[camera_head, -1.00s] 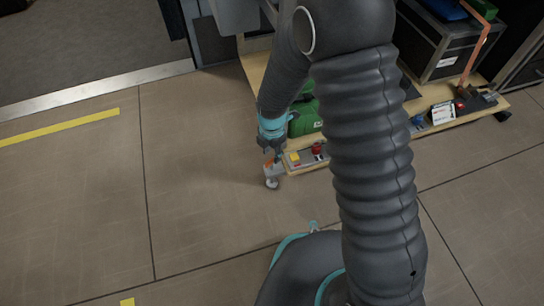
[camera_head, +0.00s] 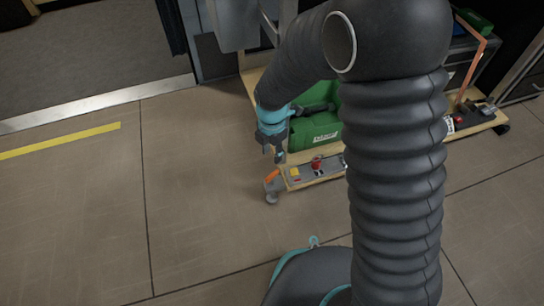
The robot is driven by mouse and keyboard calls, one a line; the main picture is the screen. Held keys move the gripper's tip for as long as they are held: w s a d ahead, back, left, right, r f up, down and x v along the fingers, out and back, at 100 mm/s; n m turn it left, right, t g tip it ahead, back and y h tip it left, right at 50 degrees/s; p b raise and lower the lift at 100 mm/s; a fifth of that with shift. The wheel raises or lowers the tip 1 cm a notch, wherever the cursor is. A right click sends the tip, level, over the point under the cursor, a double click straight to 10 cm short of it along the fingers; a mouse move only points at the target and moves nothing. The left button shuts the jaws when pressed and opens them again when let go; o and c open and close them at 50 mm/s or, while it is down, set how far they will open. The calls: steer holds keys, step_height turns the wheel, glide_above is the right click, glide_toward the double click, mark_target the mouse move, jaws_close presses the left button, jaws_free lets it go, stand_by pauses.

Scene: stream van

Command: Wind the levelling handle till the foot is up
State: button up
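An orange handle (camera_head: 272,176) sits at the near left corner of a low wooden trolley or bench. Below it, a small grey foot (camera_head: 271,198) is at floor level; whether it touches the floor is too small to tell. My gripper (camera_head: 273,154) hangs above the handle, apart from it, fingers pointing down. Nothing shows between its fingers, but they are too small and dark to tell how far apart they are.
The trolley's front edge carries a strip (camera_head: 325,169) with a yellow block (camera_head: 295,173) and a red knob (camera_head: 317,163). A green case (camera_head: 318,133) stands close beside my gripper. The floor (camera_head: 205,190) to the left is clear.

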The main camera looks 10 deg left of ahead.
mark_target(272, 175)
step_height(272, 175, down, 12)
steer(key=m+p, duration=0.5)
steer(key=m, duration=3.1)
steer(key=shift+f+p, duration=0.1)
steer(key=shift+p, duration=0.25)
